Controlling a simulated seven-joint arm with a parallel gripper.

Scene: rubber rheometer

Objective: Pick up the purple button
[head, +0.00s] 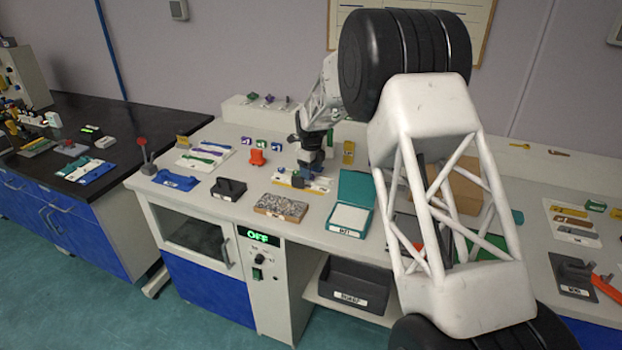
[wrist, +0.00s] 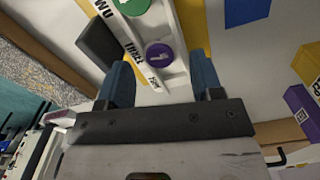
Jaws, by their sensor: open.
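The purple button (wrist: 158,54) is a round disc with a white mark, set in a white labelled strip in the wrist view. A green round button (wrist: 133,5) sits farther up the same strip. My gripper (wrist: 160,80) is open, with one blue finger on each side of the strip's lower end. The purple button shows between the fingers, just beyond the tips, and nothing is held. I cannot tell whether a finger touches the strip. In the head view my gripper (head: 309,168) is low over the bench, and the purple button cannot be made out there.
A purple labelled block (wrist: 302,108) and a yellow block (wrist: 308,62) stand to the right in the wrist view. A dark block (wrist: 98,42) is beside the strip's left. In the head view, a teal box (head: 352,208) and a speckled tray (head: 281,207) lie in front of my gripper.

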